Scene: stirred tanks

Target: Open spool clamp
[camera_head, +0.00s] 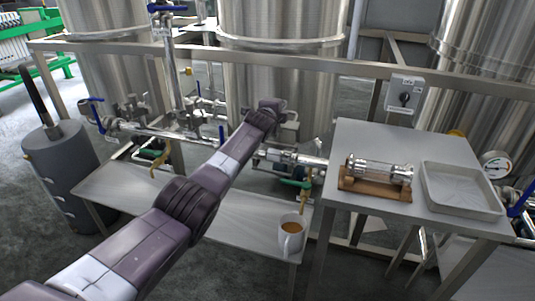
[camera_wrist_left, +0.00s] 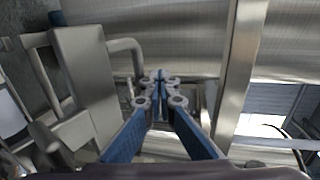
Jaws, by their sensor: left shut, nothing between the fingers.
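A clear spool (camera_head: 380,169) with metal ends lies in a wooden cradle (camera_head: 366,187) on the right-hand table. A steel pipe run with fittings (camera_head: 290,157) passes behind my left arm, whose forearm hides part of it. I cannot make out for certain which fitting is the spool clamp. My left gripper (camera_wrist_left: 160,83) is shut and empty; in the wrist view its blue fingers meet in front of a steel tank and frame. In the head view the wrist end is above the pipe, and the fingertips are hard to see. My right gripper is not in view.
A metal tray (camera_head: 462,212) and the spool share the right table (camera_head: 350,140). Steel tanks (camera_head: 275,70), a frame rail (camera_head: 385,70) and a grey cylinder (camera_head: 62,170) surround the area.

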